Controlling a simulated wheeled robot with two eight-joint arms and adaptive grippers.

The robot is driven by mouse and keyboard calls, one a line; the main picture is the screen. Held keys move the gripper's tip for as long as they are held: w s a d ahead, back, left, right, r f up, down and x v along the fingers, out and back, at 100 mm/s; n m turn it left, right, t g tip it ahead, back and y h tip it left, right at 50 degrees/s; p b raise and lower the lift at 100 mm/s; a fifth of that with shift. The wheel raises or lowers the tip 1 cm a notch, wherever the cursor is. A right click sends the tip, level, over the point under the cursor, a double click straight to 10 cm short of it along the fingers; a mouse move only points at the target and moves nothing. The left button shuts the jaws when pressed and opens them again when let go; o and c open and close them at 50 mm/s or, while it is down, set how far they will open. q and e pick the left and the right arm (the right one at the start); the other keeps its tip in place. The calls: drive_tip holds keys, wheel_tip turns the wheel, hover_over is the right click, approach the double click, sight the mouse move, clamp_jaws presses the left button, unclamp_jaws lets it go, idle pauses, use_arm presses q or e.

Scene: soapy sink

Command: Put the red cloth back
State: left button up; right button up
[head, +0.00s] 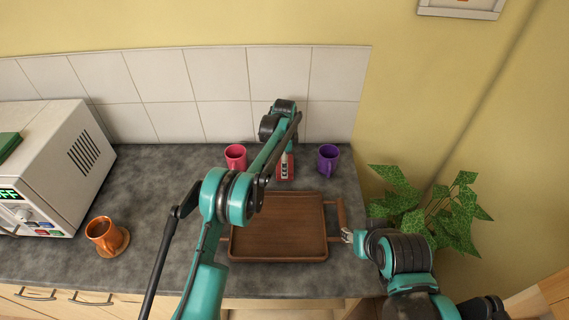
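A small red cloth (291,173) lies on the grey counter near the tiled back wall, between two mugs. My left gripper (284,173) points down over the cloth and hides its middle. Its fingers look close together, but I cannot tell whether they grip the cloth. My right gripper (346,236) is beside the right handle of the brown wooden tray (268,252). Its fingers are too small to read, and I cannot tell whether they touch the handle.
A pink-red mug (235,158) and a purple mug (328,160) flank the cloth. A white microwave (65,150) fills the left. A leafy plant (440,212) is at the right. The counter (150,190) is clear mid-left.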

use_arm(q)
drive_tip(key=shift+r, duration=0.3)
wheel_tip(320, 180, up, 11)
drive_tip(key=p, duration=0.2)
drive_tip(key=s+a+r+n+t, duration=0.3)
drive_tip(key=s+a+r+n, duration=0.6)
drive_tip(key=s+r, duration=0.65)
drive_tip(key=s+a+f+n+t, duration=0.1)
drive_tip(key=s+a+f+n, duration=0.1)
drive_tip(key=s, duration=0.5)
drive_tip(key=s+a+f+n+t, duration=0.1)
drive_tip(key=s+a+f+n, duration=0.2)
drive_tip(key=s, duration=0.5)
drive_tip(key=s+a+f+n+t, duration=0.2)
drive_tip(key=s+a+n, duration=0.1)
drive_tip(key=s, duration=0.5)
drive_tip(key=shift+a+f+n, duration=0.25)
drive_tip(key=shift+a+n, duration=0.15)
drive_tip(key=shift+n, duration=0.1)
drive_tip(key=shift+s, duration=0.1)
